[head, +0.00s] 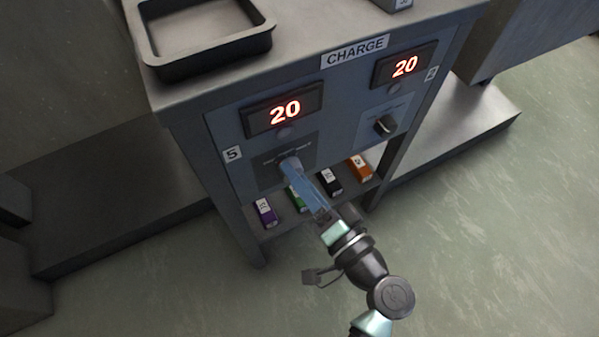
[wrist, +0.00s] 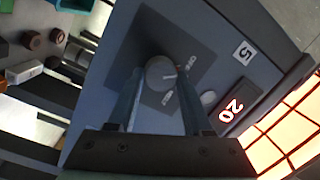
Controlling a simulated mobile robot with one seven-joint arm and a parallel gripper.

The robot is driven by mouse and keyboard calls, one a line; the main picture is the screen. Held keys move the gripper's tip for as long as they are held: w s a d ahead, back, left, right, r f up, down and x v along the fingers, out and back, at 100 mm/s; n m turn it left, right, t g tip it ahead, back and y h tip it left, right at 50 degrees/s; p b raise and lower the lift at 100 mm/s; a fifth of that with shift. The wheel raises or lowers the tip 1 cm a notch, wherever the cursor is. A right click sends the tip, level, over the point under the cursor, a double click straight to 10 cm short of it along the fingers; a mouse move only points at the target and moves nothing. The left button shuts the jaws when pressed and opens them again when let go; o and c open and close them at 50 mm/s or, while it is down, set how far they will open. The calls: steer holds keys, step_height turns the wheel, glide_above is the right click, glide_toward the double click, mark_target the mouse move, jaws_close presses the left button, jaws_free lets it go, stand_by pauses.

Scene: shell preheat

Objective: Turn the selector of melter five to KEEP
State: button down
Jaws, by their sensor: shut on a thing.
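The selector of melter five (wrist: 158,70) is a round grey knob on a dark plate (wrist: 150,40). In the head view my gripper (head: 290,164) reaches the plate (head: 266,173) below the number 5 panel's display and hides most of the knob. The display (head: 285,110) reads 20, and a label 5 (head: 233,154) is beside the plate.
A second panel, labelled 2, has its own knob (head: 385,125) and a display (head: 405,67) reading 20. A black tray (head: 210,55) sits on top, near a CHARGE label (head: 355,51). Several coloured boxes, one purple (head: 265,212), stand on the shelf below. Open floor lies in front.

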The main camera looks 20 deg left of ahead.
steer(key=shift+f+m+t+p, duration=0.1)
steer(key=shift+m+t+p, duration=0.4)
steer(key=shift+m+p, duration=2.55)
steer(key=shift+m+b, duration=0.65)
steer(key=shift+m, duration=0.2)
steer(key=shift+c, duration=1.6)
jaws_free()
steer(key=p+v, duration=0.2)
steer(key=v, duration=1.1)
steer(key=shift+f, duration=0.2)
